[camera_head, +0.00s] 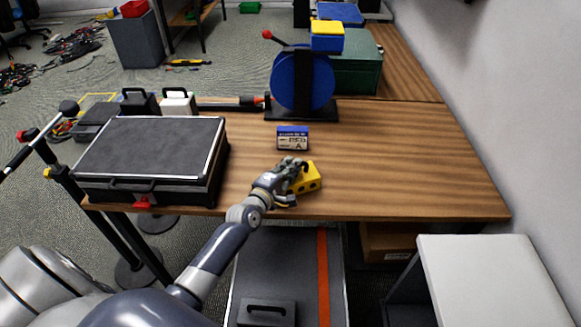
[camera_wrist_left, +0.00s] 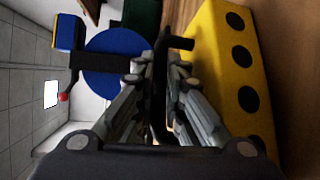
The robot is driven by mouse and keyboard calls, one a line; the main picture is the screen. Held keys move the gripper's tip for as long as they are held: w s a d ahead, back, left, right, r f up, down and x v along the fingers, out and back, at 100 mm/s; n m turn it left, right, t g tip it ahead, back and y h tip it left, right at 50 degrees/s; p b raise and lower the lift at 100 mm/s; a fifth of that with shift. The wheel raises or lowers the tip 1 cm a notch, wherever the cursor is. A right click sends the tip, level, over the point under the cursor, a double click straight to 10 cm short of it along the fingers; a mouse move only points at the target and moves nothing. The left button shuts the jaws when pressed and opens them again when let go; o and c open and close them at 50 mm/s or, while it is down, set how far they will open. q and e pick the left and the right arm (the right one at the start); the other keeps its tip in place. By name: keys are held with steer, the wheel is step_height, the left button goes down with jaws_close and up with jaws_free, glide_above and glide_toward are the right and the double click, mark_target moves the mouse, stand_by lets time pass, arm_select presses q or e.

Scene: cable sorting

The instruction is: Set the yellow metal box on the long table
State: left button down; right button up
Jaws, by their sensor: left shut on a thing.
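The yellow metal box (camera_head: 308,180) with dark round holes is at the front middle of the long wooden table (camera_head: 400,165). I cannot tell whether it touches the tabletop or is held just above it. My left gripper (camera_head: 292,174) is at the box's left side and shut on it. In the left wrist view, the box (camera_wrist_left: 222,60) fills the right side, and a dark handle-like part lies between the closed fingers (camera_wrist_left: 160,72). The fingers hide part of the box. My right gripper is not in view.
A black case (camera_head: 150,150) takes up the table's left. A small blue-and-white box (camera_head: 292,138) stands just behind the yellow box. A blue reel (camera_head: 302,80) and a green case (camera_head: 357,68) stand at the back. The table's right side is clear.

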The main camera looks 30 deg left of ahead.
arm_select(q)
steer(key=c, duration=2)
jaws_free()
steer(key=shift+f, duration=0.1)
steer(key=o, duration=0.3)
steer(key=shift+s, duration=0.1)
steer(key=shift+o, duration=0.2)
steer(key=s+r, duration=0.2)
steer(key=s, duration=0.9)
steer(key=shift+s+b, duration=0.3)
steer(key=shift+s, duration=0.1)
